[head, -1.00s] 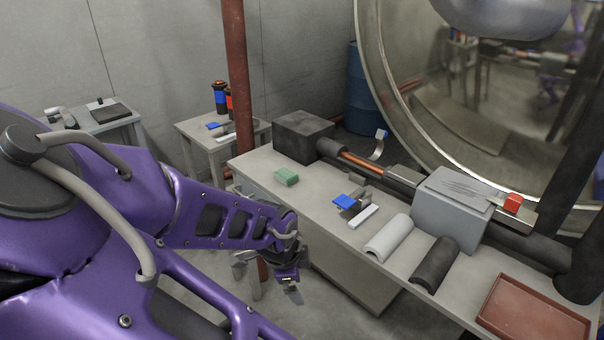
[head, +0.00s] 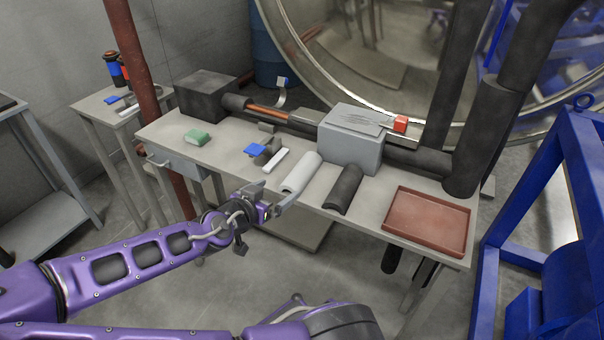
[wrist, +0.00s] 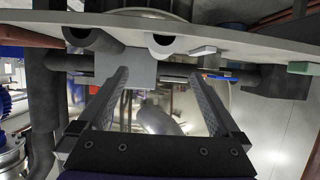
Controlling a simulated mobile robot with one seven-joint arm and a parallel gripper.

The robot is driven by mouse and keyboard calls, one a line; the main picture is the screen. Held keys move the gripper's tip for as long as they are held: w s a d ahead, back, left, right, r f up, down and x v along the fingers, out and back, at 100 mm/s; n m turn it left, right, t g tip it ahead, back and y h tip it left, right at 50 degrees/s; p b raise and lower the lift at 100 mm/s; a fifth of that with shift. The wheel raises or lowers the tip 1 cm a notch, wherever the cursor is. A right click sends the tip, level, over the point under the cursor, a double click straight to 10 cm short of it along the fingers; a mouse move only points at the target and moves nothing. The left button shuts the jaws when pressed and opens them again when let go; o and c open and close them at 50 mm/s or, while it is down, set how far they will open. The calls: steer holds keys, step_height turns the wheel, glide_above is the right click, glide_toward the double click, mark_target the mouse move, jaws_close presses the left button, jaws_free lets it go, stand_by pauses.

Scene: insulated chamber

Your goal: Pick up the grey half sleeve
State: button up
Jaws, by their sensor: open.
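The grey half sleeve (head: 303,172) lies on the workbench, a light grey curved shell, left of the dark half sleeve (head: 343,188). In the wrist view, where the scene appears upside down, the grey half sleeve (wrist: 162,45) shows end-on beyond the fingertips, with the dark half sleeve (wrist: 80,38) to its left. My gripper (head: 272,196) is at the bench's front edge, just in front of the grey half sleeve's near end. The fingers also show spread in the wrist view (wrist: 158,78), with nothing between them.
The workbench (head: 225,153) also carries a green block (head: 197,137), a blue-topped piece (head: 255,149), a white bar (head: 275,160), a grey box (head: 350,140) and a red tray (head: 428,218). A pipe runs along the back. A blue frame (head: 535,200) stands at right.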

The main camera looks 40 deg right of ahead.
mark_target(295, 176)
steer(key=b+x, duration=0.1)
steer(key=x, duration=0.6)
steer(key=shift+d+f, duration=0.1)
steer(key=shift+f, duration=0.05)
steer(key=shift+b+x, duration=0.35)
steer(key=shift+x, duration=2.65)
steer(key=shift+w, duration=0.15)
steer(key=c, duration=1.3)
steer(key=shift+o, duration=0.2)
